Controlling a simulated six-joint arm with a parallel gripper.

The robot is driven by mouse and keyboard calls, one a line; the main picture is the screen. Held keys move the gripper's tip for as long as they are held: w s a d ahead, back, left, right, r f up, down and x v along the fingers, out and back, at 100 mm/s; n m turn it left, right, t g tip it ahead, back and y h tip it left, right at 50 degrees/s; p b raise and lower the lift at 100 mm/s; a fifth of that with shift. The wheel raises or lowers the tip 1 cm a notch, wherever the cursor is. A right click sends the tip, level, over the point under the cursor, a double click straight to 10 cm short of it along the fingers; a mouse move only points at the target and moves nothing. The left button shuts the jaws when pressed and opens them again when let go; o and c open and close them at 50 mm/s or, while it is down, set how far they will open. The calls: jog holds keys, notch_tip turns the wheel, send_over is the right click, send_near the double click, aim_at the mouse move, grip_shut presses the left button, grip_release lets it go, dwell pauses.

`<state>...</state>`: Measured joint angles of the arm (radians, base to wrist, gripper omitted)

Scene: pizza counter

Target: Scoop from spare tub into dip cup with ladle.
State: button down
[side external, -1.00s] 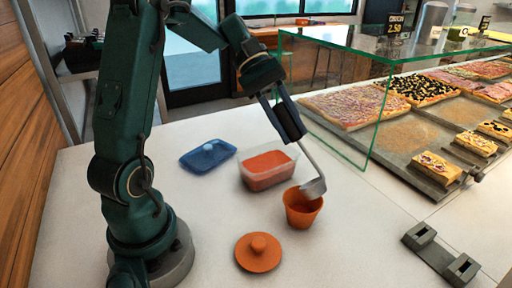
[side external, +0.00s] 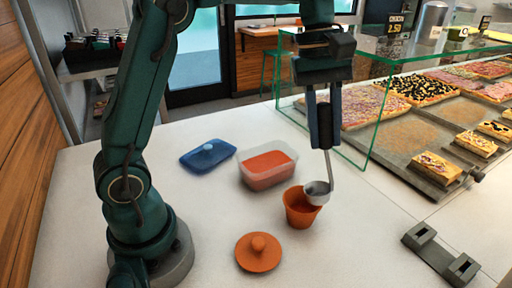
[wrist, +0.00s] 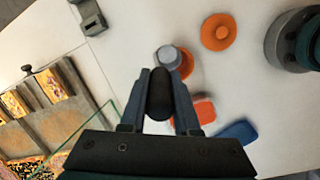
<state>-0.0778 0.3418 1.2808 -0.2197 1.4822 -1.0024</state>
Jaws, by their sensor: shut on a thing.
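My gripper (side external: 325,143) is shut on the dark handle of the ladle (side external: 318,192), which hangs down with its bowl at the right rim of the orange dip cup (side external: 299,214). I cannot tell if the bowl touches the rim. In the wrist view my gripper (wrist: 160,100) holds the dark handle, and the grey ladle bowl (wrist: 169,56) covers part of the cup (wrist: 187,64). The spare tub (side external: 267,179) is a clear box with orange-red sauce, behind and left of the cup. The bowl's contents cannot be made out.
An orange lid (side external: 258,252) with a knob lies in front of the cup. A blue lid (side external: 207,155) lies left of the tub. A glass guard (side external: 330,100) and pizza trays (side external: 405,150) stand at right. A grey bracket (side external: 440,256) lies front right.

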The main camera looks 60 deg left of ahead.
jog(key=shift+d+r, duration=0.15)
jog(key=shift+d, duration=0.2)
jog(key=shift+w+d+f+g+y, duration=0.15)
jog(key=shift+w+d+y, duration=0.05)
jog(key=shift+d+y, duration=0.4)
jog(key=shift+w+d+f+g+y, duration=0.15)
jog(key=shift+d+y, duration=0.3)
jog(key=shift+y, duration=0.25)
